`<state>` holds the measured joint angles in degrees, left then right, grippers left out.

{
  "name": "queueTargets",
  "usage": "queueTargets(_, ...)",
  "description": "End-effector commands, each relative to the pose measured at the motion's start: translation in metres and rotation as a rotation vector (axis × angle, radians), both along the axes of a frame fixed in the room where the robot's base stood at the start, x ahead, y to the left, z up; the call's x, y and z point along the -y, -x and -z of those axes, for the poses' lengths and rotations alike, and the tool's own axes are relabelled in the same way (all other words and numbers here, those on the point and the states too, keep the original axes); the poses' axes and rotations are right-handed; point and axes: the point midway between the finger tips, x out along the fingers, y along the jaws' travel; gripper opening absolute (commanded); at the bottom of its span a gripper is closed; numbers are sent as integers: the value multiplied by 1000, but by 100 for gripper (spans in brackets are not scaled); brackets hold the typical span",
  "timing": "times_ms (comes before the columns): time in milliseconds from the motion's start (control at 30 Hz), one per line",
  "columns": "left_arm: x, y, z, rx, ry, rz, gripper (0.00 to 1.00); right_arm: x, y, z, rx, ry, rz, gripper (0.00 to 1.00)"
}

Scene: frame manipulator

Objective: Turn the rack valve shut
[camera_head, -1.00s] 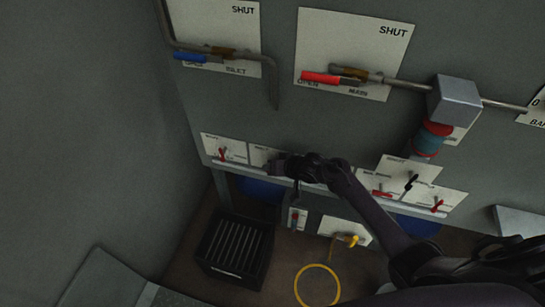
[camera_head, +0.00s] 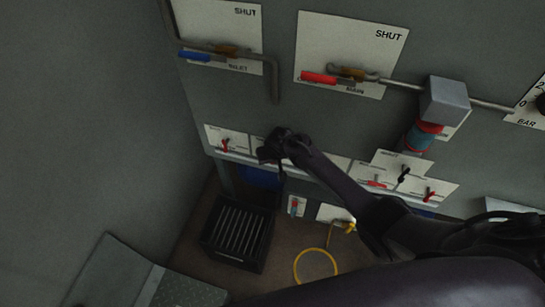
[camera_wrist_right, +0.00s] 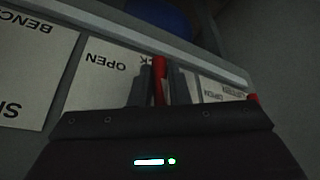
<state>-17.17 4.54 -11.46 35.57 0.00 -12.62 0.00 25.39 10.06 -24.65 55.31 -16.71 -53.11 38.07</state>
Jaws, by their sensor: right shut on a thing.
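The rack valve's red handle (camera_wrist_right: 159,85) shows in the right wrist view, upright in the picture between the two dark fingers of my right gripper (camera_wrist_right: 163,78). The gripper is shut on this handle. Behind it is a white plate (camera_wrist_right: 105,75) reading OPEN, with a partly hidden word ending in CK. In the head view, my right gripper (camera_head: 272,156) is at the second plate from the left in the low row and hides the handle there. My left gripper is not in view.
A red-handled valve (camera_head: 226,146) is just left of the gripper. Blue (camera_head: 195,57) and red (camera_head: 319,78) levers are on plates above. A grey box (camera_head: 444,99) juts out at right. A black crate (camera_head: 237,232) and yellow hose (camera_head: 316,266) lie below.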

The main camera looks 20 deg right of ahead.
Motion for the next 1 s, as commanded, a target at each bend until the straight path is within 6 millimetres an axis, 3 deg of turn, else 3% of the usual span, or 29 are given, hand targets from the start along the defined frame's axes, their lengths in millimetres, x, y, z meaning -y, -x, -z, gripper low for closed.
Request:
queueTargets(367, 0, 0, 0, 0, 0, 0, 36, 0, 1, 1, -6, 5, -2, 0)
queueTargets(400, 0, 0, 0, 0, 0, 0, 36, 0, 1, 1, -6, 5, -2, 17)
queueTargets(567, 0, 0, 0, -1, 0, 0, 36, 0, 1, 1, -5, 5, -2, 37)
queueTargets(867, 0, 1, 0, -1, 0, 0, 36, 0, 1, -1, -3, 4, -1, 37)
queueTargets(1000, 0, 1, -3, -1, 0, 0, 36, 0, 5, -11, -3, 2, 0, 37)
